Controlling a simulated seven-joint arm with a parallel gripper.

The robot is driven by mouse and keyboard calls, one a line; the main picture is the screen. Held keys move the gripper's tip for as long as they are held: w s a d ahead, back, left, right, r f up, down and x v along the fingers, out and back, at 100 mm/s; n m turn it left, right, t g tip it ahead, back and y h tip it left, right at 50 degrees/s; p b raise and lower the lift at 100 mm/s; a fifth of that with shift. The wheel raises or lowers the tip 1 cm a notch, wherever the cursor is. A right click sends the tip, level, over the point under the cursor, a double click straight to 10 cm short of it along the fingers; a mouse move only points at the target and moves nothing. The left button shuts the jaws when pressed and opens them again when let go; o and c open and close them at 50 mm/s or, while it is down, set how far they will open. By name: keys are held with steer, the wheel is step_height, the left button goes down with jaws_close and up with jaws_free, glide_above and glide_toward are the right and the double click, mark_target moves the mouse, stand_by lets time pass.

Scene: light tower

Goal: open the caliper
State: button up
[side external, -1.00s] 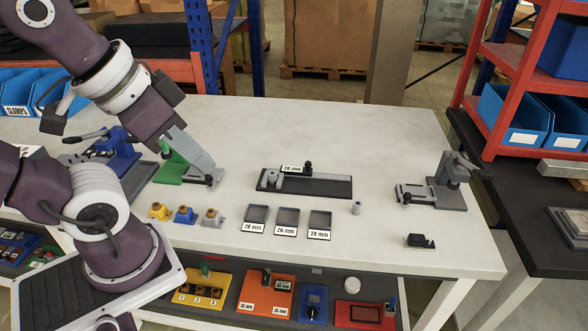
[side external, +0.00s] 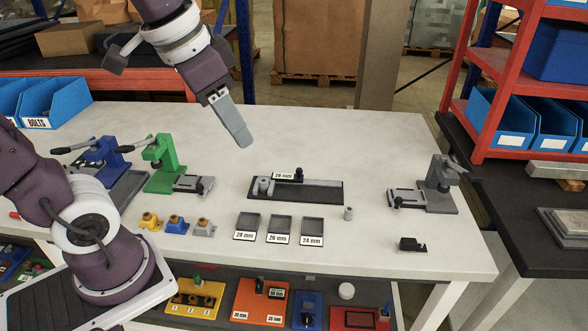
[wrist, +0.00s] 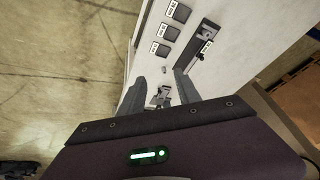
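The caliper looks to be the long dark base with a grey jaw, a black knob and a "28 mm" label (side external: 315,191), lying at the middle of the white table. It also shows in the wrist view (wrist: 207,38), toward the upper right. I cannot tell how wide its jaws stand. My gripper (side external: 241,140) hangs above the table, behind and to the left of the caliper, touching nothing. In the wrist view its two fingers (wrist: 160,78) are spread, with nothing held between them.
Three shallow trays marked 28, 26 and 24 mm (side external: 279,228) lie in front of the caliper. A small grey cylinder (side external: 348,213) stands to their right. A green press (side external: 163,165) stands left, a grey one (side external: 440,185) right. The table's back strip is clear.

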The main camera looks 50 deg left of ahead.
steer(key=w+a+f+m+g, duration=0.1)
steer(key=w+a, duration=0.1)
steer(key=w, duration=0.4)
steer(key=w+a+f+m+g, duration=0.1)
steer(key=w+a+f, duration=0.15)
steer(key=w, duration=0.45)
steer(key=m+g, duration=0.2)
steer(key=m, duration=0.3)
glide_above(299, 168)
steer(key=d, duration=0.1)
step_height(299, 168, down, 16)
steer(key=f, duration=0.6)
steer(key=a+f, duration=0.1)
steer(key=f, duration=0.3)
steer(key=shift+r, duration=0.1)
jaws_close()
